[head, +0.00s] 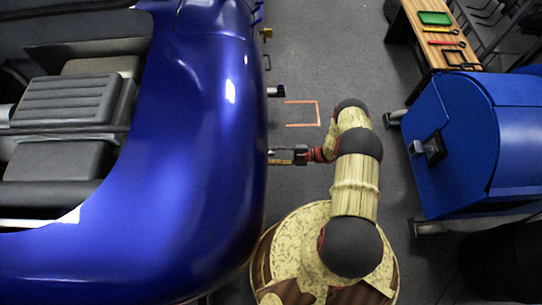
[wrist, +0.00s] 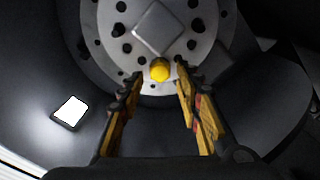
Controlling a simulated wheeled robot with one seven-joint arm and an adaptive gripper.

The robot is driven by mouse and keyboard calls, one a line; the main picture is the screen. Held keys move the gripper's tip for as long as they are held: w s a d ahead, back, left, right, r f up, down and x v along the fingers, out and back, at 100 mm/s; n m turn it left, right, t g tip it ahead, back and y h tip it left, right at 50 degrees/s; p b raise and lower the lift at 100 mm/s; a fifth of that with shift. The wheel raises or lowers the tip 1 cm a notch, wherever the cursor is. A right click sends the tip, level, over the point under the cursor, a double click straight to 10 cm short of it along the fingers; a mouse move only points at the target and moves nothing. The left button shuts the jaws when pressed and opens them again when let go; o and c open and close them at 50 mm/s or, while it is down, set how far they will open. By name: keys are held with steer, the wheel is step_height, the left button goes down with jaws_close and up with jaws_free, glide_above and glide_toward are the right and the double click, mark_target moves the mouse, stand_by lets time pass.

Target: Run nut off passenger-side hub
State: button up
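In the wrist view the hub (wrist: 205,22) is a light grey disc with dark holes and a square grey block (wrist: 158,28) at its middle. A yellow nut (wrist: 160,70) sits low on the disc, below the block. My gripper (wrist: 159,77) is open, with one finger on each side of the nut and a visible gap on both sides. How deep the fingertips reach along the nut is unclear. In the head view my gripper (head: 272,157) points left at the blue car (head: 215,180). The body hides the hub and fingertips there.
A wooden bench (head: 425,20) with coloured trays and tools is at the top right. Orange marks (head: 318,112) lie on the floor. Small fittings (head: 276,91) stick out along the car's side. A bright white rectangle (wrist: 70,111) shows at lower left.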

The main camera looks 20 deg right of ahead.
steer(key=x, duration=0.3)
stand_by(0.5)
steer(key=shift+c, duration=0.7)
steer(key=c, duration=0.7)
jaws_close()
steer(key=n, duration=1.2)
steer(key=o, duration=0.8)
jaws_free()
